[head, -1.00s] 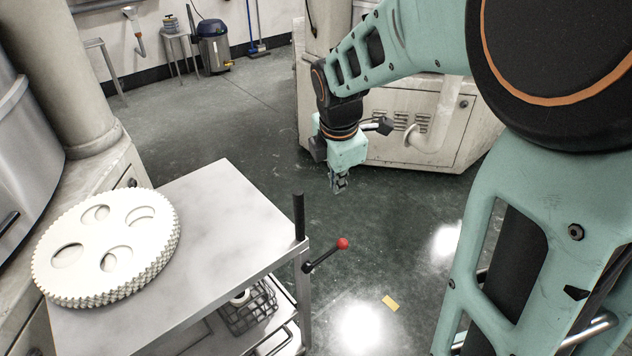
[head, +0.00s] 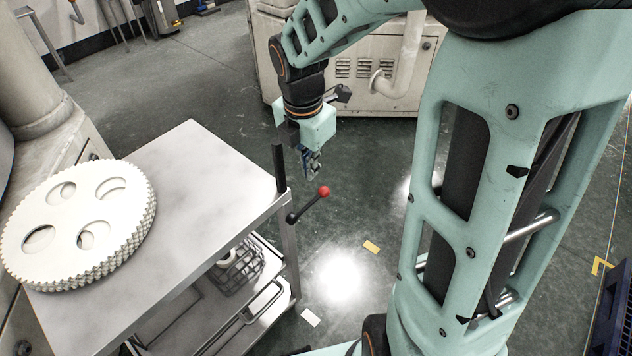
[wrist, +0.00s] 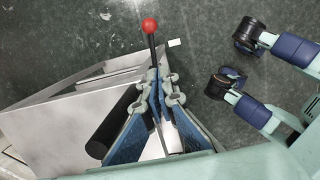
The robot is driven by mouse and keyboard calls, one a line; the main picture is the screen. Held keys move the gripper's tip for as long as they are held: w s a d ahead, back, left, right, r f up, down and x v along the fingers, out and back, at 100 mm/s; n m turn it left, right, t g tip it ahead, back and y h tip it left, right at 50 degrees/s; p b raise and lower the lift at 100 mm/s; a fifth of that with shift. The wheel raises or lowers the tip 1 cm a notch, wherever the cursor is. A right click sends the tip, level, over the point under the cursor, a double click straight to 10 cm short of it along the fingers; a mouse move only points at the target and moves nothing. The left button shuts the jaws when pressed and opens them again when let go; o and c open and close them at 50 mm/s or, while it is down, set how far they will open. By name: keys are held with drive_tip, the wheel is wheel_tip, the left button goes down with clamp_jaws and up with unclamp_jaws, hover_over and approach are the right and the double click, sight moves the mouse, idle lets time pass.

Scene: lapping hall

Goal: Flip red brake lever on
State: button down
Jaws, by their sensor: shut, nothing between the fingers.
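The brake lever is a dark rod with a red ball knob (head: 323,191), sticking out from the corner post of a steel cart (head: 180,200). In the head view it slants up and to the right from its black pivot. My gripper (head: 312,176) is shut and empty, pointing down, and appears just above the red knob in that picture. In the wrist view the red knob (wrist: 150,26) shows beyond the fingertips (wrist: 163,78), with the rod running back toward them. The fingers hide the lever's base there. I cannot tell whether they touch the rod.
The cart's black upright handle (head: 279,168) stands close beside my gripper. Stacked white toothed discs (head: 115,225) lie on the cart top, and a wire basket (head: 238,268) sits on a lower shelf. A pale machine (head: 350,75) stands behind. Floor right of the lever is open.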

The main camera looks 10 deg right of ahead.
drive_tip(key=b, duration=0.3)
approach(324, 191)
drive_tip(key=s+a+f, duration=0.2)
drive_tip(key=a+f, duration=0.1)
drive_tip(key=f, duration=0.2)
drive_tip(key=shift+w+d+f, duration=1)
drive_tip(key=shift+w+f, duration=0.05)
drive_tip(key=shift+f, duration=0.05)
drive_tip(key=shift+d+p, duration=0.15)
drive_tip(key=shift+p, duration=0.25)
